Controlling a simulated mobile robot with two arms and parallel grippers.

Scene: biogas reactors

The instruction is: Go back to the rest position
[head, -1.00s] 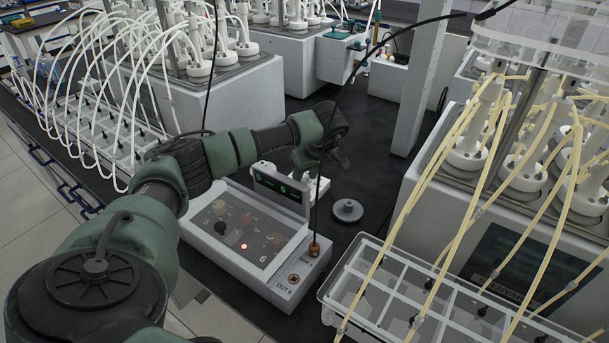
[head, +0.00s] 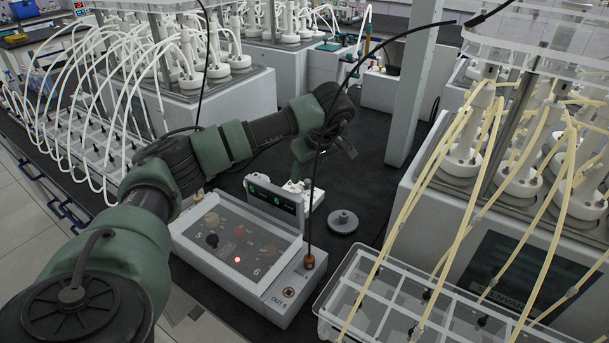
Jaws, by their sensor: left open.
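My left arm comes in from the left and reaches over the control box. Its gripper (head: 345,147) hangs above the dark bench, to the upper right of the box's display, with its jaws open and nothing seen between them. The white control box (head: 240,245) has numbered knobs, a lit red light and a raised green-digit display (head: 272,200). A small white device (head: 303,192) stands behind the display, below my left wrist. My right gripper is not in the view.
Reactor units with white tubes (head: 195,95) stand at the back left, and one with yellow tubes (head: 520,180) at the right. A clear divided tray (head: 345,290) lies at the front right. A grey round disc (head: 342,222) rests on the bench. A grey post (head: 412,95) rises behind.

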